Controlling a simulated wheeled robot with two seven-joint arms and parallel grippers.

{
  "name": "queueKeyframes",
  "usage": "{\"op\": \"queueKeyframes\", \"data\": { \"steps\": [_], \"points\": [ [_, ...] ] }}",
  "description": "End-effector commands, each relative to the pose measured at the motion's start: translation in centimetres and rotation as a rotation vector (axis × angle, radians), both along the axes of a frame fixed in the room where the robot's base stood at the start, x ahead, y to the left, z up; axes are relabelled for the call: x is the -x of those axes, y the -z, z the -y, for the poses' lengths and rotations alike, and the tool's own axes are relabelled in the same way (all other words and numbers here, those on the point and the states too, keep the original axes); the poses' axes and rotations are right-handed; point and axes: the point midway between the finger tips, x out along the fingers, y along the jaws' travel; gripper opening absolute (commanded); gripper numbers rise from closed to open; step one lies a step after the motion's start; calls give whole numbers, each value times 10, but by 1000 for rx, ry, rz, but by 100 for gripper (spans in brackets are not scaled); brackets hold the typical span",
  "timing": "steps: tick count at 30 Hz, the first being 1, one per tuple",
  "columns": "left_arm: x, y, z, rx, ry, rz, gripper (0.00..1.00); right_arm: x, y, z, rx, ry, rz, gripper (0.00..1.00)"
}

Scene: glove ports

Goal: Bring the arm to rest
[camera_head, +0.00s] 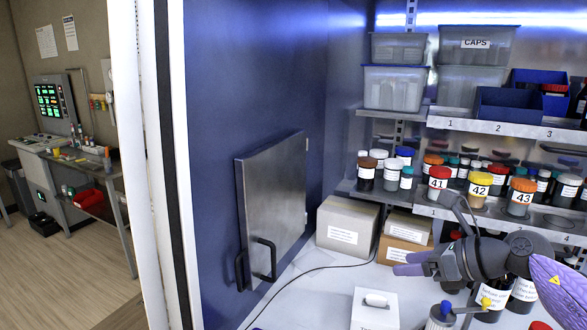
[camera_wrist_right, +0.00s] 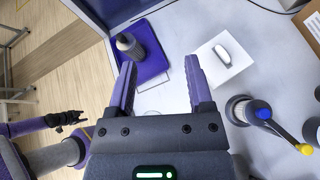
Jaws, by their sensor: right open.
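My right gripper (camera_head: 408,263) is in the right part of the head view, in front of the cardboard boxes and above the white worktop. Its two purple fingers are apart, with nothing between them. In the right wrist view, my right gripper (camera_wrist_right: 160,85) is open above the pale worktop (camera_wrist_right: 170,100), and no object touches its fingers. My right arm comes in from the right edge of the head view. My left gripper is not seen in the head view. Purple and black parts of my own body show at the left of the wrist view.
Cardboard boxes (camera_head: 347,224) stand behind. Jars labelled 41 (camera_head: 438,184), 42 and 43 line the shelf. A handled metal door (camera_head: 273,205) is on the blue wall.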

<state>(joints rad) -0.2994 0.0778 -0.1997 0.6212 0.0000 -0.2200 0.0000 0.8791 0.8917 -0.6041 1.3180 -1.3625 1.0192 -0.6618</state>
Motion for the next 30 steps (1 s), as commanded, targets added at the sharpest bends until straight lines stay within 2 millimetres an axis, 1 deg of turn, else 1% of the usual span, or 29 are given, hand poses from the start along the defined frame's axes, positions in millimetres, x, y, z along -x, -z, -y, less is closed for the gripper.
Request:
{"op": "queueKeyframes", "data": {
  "steps": [1,2,3,5,6,7,8,9,11,12,14,15,17,18,20,21,23,24,26,27,28,30],
  "points": [
    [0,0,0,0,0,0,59,0,3,-28,-129,6,16,66],
    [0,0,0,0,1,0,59,0,1,-46,-239,26,28,66],
    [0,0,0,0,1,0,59,2,-3,-67,-400,64,32,66],
    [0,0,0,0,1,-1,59,7,-9,-92,-688,160,8,66],
    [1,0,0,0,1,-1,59,12,-11,-100,-911,263,-37,66],
    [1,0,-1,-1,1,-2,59,16,-9,-100,-1088,364,-89,66],
    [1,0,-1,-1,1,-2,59,22,-3,-96,-1265,487,-154,66],
    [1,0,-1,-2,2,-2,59,31,12,-84,-1486,675,-257,66],
    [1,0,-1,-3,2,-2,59,53,47,-66,-1745,979,-417,66],
    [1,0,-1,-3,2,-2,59,71,73,-57,-1866,1179,-520,66],
    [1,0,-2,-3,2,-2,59,99,105,-49,-1978,1433,-644,66],
    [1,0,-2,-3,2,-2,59,118,122,-47,-2024,1583,-714,66],
    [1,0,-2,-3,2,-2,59,146,144,-47,-2060,1784,-804,66],
    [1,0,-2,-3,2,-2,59,165,156,-49,-2069,1908,-859,66],
    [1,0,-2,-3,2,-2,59,192,170,-51,-2067,2083,-930,66],
    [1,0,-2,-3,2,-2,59,209,177,-54,2032,-2169,963,66],
    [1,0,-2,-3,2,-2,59,235,186,-59,1865,-2164,949,66],
    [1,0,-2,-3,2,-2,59,252,190,-62,1760,-2161,941,66],
    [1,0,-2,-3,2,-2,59,277,194,-68,1610,-2153,926,66],
    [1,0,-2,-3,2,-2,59,294,196,-72,1513,-2149,915,66],
    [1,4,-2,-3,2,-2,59,300,205,-73,1470,-2150,908,66],
    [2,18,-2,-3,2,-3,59,293,243,-73,1465,-2166,903,66]
  ]
}}
